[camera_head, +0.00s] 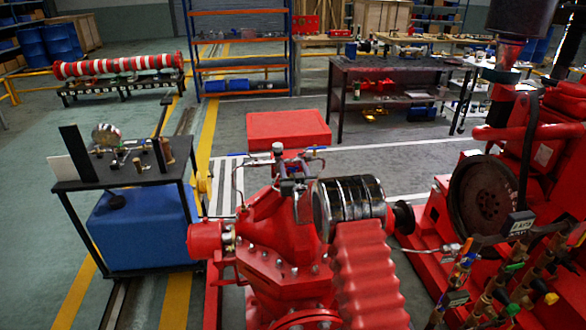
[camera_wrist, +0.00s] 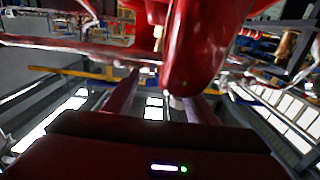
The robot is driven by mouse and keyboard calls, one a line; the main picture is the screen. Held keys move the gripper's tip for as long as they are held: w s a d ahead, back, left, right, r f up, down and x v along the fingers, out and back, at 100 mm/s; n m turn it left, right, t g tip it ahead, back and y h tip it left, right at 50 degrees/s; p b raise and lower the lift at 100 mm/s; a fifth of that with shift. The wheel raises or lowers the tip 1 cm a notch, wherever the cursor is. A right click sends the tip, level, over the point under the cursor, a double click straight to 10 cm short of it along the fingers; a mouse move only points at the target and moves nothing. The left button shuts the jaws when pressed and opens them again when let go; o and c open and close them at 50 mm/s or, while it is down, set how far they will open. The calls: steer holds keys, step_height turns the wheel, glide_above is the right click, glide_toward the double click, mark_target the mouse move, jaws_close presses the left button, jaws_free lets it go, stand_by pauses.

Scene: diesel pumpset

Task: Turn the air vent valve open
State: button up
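The red pump (camera_head: 285,262) stands in the middle of the head view. Thin pipes and small fittings (camera_head: 291,187) rise from its top, with small blue handles at the left (camera_head: 238,154) and right (camera_head: 316,149). I cannot tell which of these is the air vent valve, or its handle position. In the wrist view my gripper (camera_wrist: 158,90) points ahead with two dark fingers apart and nothing seen between them. A large blurred red body (camera_wrist: 205,45) hangs close above the right finger; I cannot tell whether they touch.
A black table (camera_head: 125,170) with a gauge and fittings stands left, a blue tank (camera_head: 145,228) under it. The red engine (camera_head: 550,130) with its flywheel is at right. Several coloured-handle valves (camera_head: 510,285) stand at lower right.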

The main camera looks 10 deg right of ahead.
steer(key=c, duration=1)
steer(key=shift+c, duration=0.2)
steer(key=shift+m+h, duration=0.5)
steer(key=shift+h, duration=0.3)
steer(key=o, duration=1.1)
steer(key=shift+s, duration=0.15)
steer(key=s, duration=0.9)
steer(key=s+a, duration=0.1)
steer(key=s, duration=0.3)
steer(key=shift+s+a, duration=0.1)
steer(key=shift+s, duration=0.15)
